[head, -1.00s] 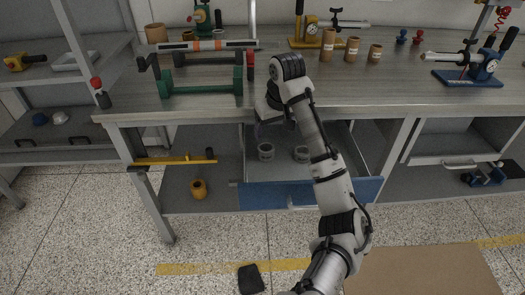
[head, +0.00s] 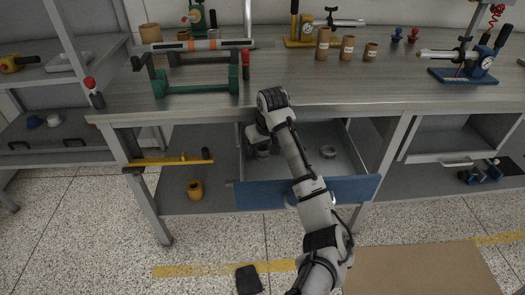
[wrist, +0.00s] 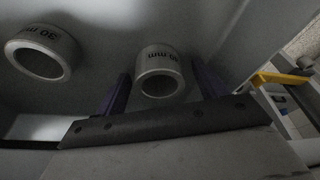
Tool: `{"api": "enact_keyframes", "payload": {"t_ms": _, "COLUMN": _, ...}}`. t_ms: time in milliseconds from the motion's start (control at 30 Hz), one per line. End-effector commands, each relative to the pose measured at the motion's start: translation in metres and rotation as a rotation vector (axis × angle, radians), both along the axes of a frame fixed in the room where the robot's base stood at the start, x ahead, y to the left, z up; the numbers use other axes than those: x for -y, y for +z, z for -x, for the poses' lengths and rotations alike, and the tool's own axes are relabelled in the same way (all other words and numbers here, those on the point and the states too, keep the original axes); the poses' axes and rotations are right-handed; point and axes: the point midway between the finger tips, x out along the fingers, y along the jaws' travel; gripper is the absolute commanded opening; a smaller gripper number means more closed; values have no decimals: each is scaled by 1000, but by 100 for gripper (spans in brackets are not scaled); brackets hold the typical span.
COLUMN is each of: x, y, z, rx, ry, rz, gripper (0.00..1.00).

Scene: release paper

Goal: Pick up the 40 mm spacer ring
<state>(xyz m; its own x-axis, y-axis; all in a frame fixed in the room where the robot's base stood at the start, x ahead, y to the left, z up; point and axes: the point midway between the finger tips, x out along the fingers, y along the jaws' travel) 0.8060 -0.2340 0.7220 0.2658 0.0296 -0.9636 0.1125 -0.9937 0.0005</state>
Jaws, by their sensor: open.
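Two grey spacer rings lie in the open drawer. In the wrist view, the taller ring (wrist: 160,72) sits between my gripper's fingers, with an upside-down "mm" marking whose number is hard to read. The other, shorter ring (wrist: 42,52) lies to the left, its marking looking like 30 mm. My gripper (wrist: 162,88) is open, a dark finger on each side of the taller ring; I cannot tell whether either touches. In the head view, my gripper (head: 262,142) is low over the left ring (head: 263,153), partly hiding it. The right ring (head: 328,151) stands clear.
The drawer's blue front (head: 350,189) and side walls surround the rings. The bench top (head: 290,92) overhangs the drawer's back. A yellow bar (head: 170,161) sticks out left of the drawer, above an orange roll (head: 195,189) on the lower shelf. Drawer floor between the rings is free.

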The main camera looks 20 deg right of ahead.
Motion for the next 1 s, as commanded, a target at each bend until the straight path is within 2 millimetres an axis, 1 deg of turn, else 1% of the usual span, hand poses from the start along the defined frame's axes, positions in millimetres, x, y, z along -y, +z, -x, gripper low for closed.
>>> {"api": "enact_keyframes", "payload": {"t_ms": 67, "x": 0, "y": 0, "z": 0, "rx": 0, "ry": 0, "rz": 0, "gripper": 71}}
{"api": "enact_keyframes", "payload": {"t_ms": 167, "x": 0, "y": 0, "z": 0, "rx": 0, "ry": 0, "rz": 0, "gripper": 59}}
{"api": "enact_keyframes", "payload": {"t_ms": 433, "x": 0, "y": 0, "z": 0, "rx": 0, "ry": 0, "rz": 0, "gripper": 24}}
{"api": "enact_keyframes", "payload": {"t_ms": 467, "x": 0, "y": 1, "z": 0, "rx": 0, "ry": 0, "rz": 0, "gripper": 23}}
{"api": "enact_keyframes", "payload": {"t_ms": 767, "x": 0, "y": 4, "z": 0, "rx": 0, "ry": 0, "rz": 0, "gripper": 23}}
{"api": "enact_keyframes", "payload": {"t_ms": 867, "x": 0, "y": 10, "z": 0, "rx": 0, "ry": 1, "rz": 1, "gripper": 23}}
{"api": "enact_keyframes", "payload": {"t_ms": 1000, "x": 0, "y": 29, "z": -1, "rx": 1, "ry": 1, "rz": 2, "gripper": 23}}
